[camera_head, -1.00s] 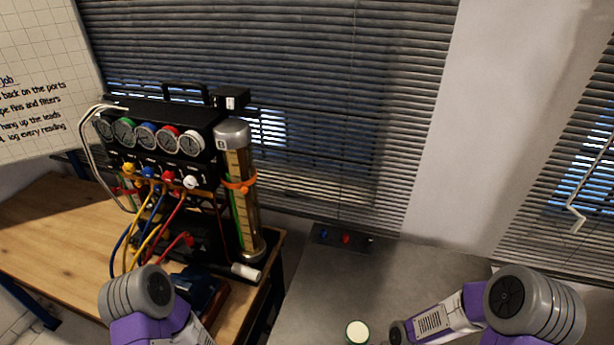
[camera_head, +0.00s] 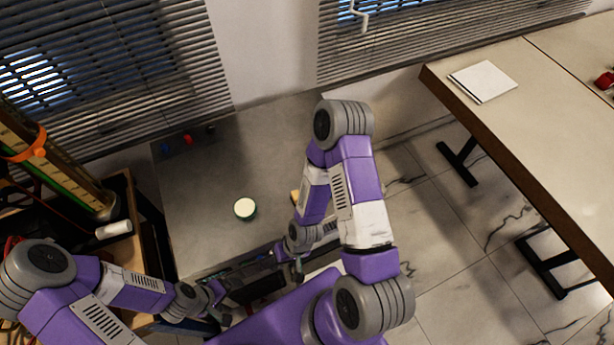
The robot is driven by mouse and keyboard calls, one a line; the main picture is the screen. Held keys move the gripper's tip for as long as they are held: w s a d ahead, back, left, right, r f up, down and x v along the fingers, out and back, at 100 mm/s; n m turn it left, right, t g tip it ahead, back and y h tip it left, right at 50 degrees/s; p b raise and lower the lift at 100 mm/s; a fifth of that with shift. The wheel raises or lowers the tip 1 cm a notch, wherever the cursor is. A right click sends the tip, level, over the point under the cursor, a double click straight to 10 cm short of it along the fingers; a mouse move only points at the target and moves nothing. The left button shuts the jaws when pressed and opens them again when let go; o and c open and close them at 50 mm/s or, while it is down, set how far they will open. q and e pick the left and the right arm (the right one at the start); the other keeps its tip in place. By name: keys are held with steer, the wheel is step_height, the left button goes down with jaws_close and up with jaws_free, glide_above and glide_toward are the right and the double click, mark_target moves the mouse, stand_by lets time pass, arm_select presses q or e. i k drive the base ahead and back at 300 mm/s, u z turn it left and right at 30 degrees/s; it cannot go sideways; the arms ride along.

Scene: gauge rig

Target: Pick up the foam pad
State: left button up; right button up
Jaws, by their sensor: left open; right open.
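I cannot single out the foam pad for certain. A flat white square pad (camera_head: 482,81) lies on the pale table at the right, away from both grippers. A small tan piece (camera_head: 295,197) on the grey bench is mostly hidden behind my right arm, so I cannot tell what it is. My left gripper (camera_head: 217,294) is low at the front edge of the grey bench, open, with no object seen in it. My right gripper (camera_head: 299,268) is open, pointing down near the bench's front edge, also with nothing seen in it.
A round container with a cream top (camera_head: 245,209) stands on the grey bench (camera_head: 205,195). A strip with coloured knobs (camera_head: 187,139) is at its back. The gauge rig's tall cylinder (camera_head: 60,165) is at the left. Tiled floor separates the bench from the pale table (camera_head: 545,125).

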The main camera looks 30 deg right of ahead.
mark_target(294, 198)
steer(key=z, duration=0.95)
steer(key=k, duration=0.25)
